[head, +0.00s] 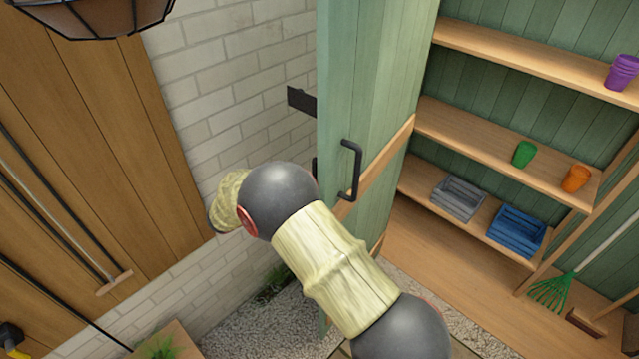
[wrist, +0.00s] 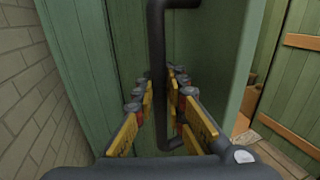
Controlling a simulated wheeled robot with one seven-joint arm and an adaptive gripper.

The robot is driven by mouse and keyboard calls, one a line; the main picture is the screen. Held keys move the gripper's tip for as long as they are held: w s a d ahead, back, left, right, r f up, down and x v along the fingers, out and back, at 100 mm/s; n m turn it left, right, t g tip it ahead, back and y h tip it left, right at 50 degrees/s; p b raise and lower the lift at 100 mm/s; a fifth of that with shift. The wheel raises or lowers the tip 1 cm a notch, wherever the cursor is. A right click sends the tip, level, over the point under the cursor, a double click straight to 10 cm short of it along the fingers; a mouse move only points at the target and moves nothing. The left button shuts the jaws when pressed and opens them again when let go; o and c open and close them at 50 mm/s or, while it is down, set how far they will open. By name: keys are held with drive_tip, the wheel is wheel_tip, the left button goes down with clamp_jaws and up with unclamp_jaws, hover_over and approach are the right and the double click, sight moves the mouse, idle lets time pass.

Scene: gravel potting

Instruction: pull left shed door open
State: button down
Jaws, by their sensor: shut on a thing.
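The green left shed door (head: 375,85) stands open, with the shed's shelves showing to its right in the head view. A black handle (head: 352,170) is on its visible face, and a wooden brace crosses that face. In the wrist view, my gripper (wrist: 160,82) has its yellow-padded fingers on either side of a black upright handle bar (wrist: 158,45), shut on it. Green door boards (wrist: 85,60) lie behind the bar. In the head view my gripper is hidden behind my arm and the door.
The shed shelves (head: 520,60) hold purple, green and orange pots, with grey and blue crates lower down. A green rake (head: 553,292) stands at the right. A white brick wall (head: 235,75) is close left of the door. Gravel (head: 250,325) covers the ground below.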

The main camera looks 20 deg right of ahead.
drive_tip(key=shift+f, duration=0.15)
drive_tip(key=c, duration=1.8)
unclamp_jaws()
drive_tip(key=shift+c, duration=0.2)
drive_tip(key=v, duration=1.2)
